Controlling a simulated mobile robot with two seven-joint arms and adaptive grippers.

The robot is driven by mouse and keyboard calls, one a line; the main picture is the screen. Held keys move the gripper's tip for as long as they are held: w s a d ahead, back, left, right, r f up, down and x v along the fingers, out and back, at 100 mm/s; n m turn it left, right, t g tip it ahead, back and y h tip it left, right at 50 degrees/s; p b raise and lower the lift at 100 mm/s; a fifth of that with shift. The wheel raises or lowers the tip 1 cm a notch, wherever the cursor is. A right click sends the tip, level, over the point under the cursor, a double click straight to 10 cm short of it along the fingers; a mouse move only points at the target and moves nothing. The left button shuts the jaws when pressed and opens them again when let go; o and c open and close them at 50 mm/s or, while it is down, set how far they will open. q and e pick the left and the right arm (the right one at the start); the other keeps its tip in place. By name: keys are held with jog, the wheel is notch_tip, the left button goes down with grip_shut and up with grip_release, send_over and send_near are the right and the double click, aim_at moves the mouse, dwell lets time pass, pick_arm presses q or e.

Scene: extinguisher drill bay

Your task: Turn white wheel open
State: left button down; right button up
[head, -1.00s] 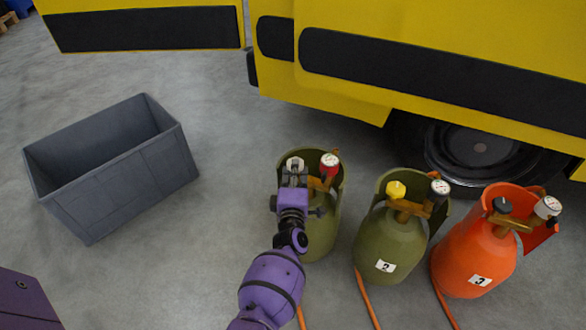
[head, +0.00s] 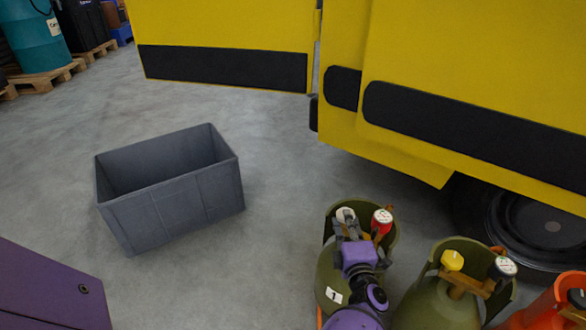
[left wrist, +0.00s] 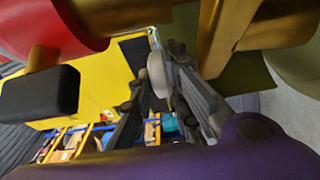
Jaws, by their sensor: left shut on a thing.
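The white wheel (head: 345,214) sits on top of the olive cylinder (head: 331,274) labelled 1, inside its collar, beside a gauge with a red body (head: 382,217). My left gripper (head: 349,228) reaches it from the front and is shut on it. In the left wrist view the pale wheel (left wrist: 157,75) shows edge-on between the dark fingers (left wrist: 160,92). The fingers and wrist hide part of the wheel and valve, and I cannot tell how far the wheel is turned. My right gripper is not in view.
A second olive cylinder (head: 432,304) with a yellow wheel and an orange cylinder (head: 548,318) stand to the right. A yellow vehicle (head: 470,75) is behind them. An empty grey crate (head: 175,208) stands on the left, with clear floor between.

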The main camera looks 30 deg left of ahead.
pick_arm(q)
jog(key=c, duration=1.7)
grip_release()
jog(key=shift+w+r, duration=0.1)
jog(key=shift+d, duration=0.1)
jog(key=v, duration=0.7)
jog(key=shift+s+d, duration=0.1)
jog(key=shift+s, duration=0.15)
